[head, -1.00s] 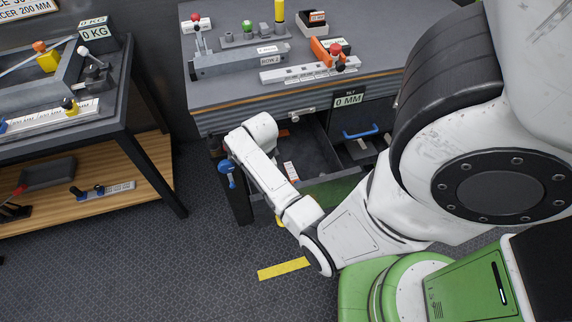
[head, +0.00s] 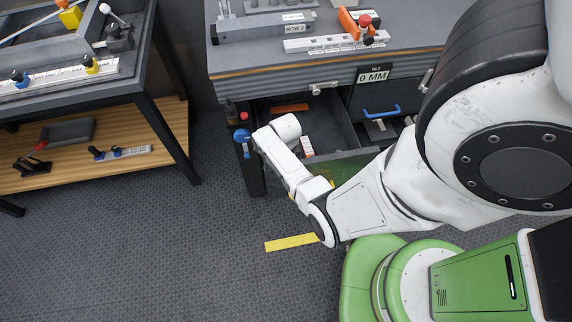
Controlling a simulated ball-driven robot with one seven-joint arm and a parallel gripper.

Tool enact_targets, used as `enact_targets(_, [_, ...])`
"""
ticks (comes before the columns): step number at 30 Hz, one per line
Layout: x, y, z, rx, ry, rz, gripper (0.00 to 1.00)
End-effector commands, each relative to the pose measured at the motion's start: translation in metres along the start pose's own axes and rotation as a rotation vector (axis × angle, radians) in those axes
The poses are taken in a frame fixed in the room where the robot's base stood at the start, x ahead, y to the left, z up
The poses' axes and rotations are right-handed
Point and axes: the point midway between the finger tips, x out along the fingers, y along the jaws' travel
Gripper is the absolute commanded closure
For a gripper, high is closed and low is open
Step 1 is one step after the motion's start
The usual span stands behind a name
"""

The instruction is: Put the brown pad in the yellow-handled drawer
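The open drawer (head: 345,138) under the grey bench is dark inside, with a green front panel (head: 350,175). A bit of yellow (head: 294,197) shows low at its front, partly behind my arm; I cannot tell if it is the handle. A flat orange-brown piece (head: 290,107) lies at the back of the drawer; I cannot tell if it is the brown pad. No other brown pad is clear. My white forearm reaches up over the drawer's left part. My gripper's fingers are hidden behind the wrist, so what they hold does not show.
A blue-handled drawer (head: 369,131) is right of the open one. A blue knob (head: 242,137) sits by the bench's left leg. The bench top (head: 250,62) holds fixtures. A second table (head: 150,50) stands left, with clear floor (head: 150,240) between. A yellow strip (head: 290,242) marks the floor.

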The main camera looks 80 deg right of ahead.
Motion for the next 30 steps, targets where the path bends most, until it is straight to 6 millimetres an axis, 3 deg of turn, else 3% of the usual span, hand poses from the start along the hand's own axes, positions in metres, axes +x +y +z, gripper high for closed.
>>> enact_targets(10, [0.004,0.000,0.000,0.000,0.000,-0.001,0.80])
enact_targets(11, [0.004,0.000,0.000,0.000,0.000,-0.001,0.46])
enact_targets(18, [0.003,0.000,0.000,0.000,0.000,-0.001,0.23])
enact_targets(30, [-0.007,-0.001,0.000,-0.001,0.000,-0.003,0.21])
